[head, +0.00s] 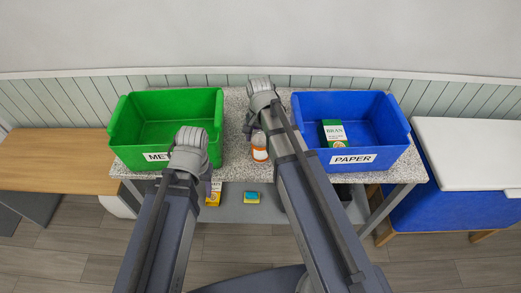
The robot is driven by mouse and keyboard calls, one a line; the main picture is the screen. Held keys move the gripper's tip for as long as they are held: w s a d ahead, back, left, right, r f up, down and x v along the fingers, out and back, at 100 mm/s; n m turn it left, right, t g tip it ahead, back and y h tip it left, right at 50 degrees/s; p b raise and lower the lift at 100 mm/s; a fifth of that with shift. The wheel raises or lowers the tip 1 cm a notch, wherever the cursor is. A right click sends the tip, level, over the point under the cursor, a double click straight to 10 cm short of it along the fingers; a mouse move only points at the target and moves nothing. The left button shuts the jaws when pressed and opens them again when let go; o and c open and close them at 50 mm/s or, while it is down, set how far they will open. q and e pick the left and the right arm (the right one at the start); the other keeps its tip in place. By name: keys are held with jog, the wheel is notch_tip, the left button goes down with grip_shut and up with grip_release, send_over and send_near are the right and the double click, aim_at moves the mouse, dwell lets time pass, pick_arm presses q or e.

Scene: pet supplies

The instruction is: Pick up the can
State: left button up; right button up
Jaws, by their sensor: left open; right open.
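A small orange container with a white label (260,147) stands on the speckled counter between the two bins. It is partly covered by my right arm, and I cannot tell for sure whether it is the can.
A green bin (126,137) with a partly covered label looks empty. A blue bin (393,137) labelled PAPER holds a green and white box (334,132). A yellow box (213,199) and a blue-yellow item (252,198) lie on the lower shelf. Tables flank the counter.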

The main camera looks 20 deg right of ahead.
jog(key=f+b, duration=0.4)
jog(key=shift+w+d+f, duration=0.15)
jog(key=shift+w+f, duration=0.05)
jog(key=shift+f, duration=0.1)
jog(key=shift+r, duration=0.1)
jog(key=shift+c, duration=0.4)
jog(key=c, duration=1.1)
jog(key=shift+r, duration=0.1)
notch_tip(320, 180, up, 10)
jog(key=p, duration=1)
